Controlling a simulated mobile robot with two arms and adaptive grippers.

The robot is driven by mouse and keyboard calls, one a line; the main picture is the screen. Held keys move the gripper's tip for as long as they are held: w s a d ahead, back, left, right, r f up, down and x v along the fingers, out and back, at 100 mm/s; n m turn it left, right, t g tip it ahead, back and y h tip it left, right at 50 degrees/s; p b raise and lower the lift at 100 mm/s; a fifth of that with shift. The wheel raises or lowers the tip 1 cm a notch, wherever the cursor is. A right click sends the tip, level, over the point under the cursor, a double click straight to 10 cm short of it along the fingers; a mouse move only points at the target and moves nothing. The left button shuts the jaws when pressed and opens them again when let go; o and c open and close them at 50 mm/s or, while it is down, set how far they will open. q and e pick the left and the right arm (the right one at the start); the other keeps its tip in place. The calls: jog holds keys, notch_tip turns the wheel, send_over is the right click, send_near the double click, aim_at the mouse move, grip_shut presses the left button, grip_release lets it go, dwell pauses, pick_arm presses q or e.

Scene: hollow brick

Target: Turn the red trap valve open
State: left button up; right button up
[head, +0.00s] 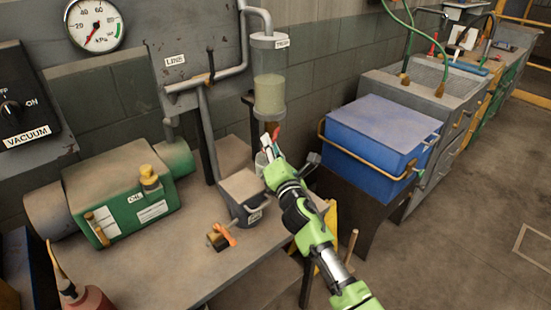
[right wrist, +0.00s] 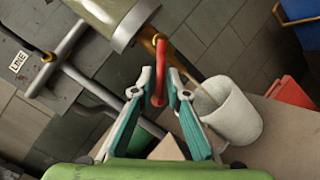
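The trap is a clear cylinder (head: 269,78) with a TRAP label and pale contents, upright against the wall frame. The red trap valve handle (head: 276,133) is below it. My right gripper (head: 268,150) is just under the cylinder. In the right wrist view its fingertips (right wrist: 160,88) are drawn close together on both sides of the handle, which sits between them. My left gripper is not in view.
A white cup (right wrist: 230,114) stands close to my right finger in the right wrist view. A grey box (head: 243,195) and a green pump (head: 120,190) sit on the bench. A blue case (head: 375,130) is at right. A gauge (head: 94,24) and vacuum switch (head: 20,102) are at left.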

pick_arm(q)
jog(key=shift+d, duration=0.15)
pick_arm(e)
jog(key=v, duration=1.1)
jog(key=shift+s, duration=0.1)
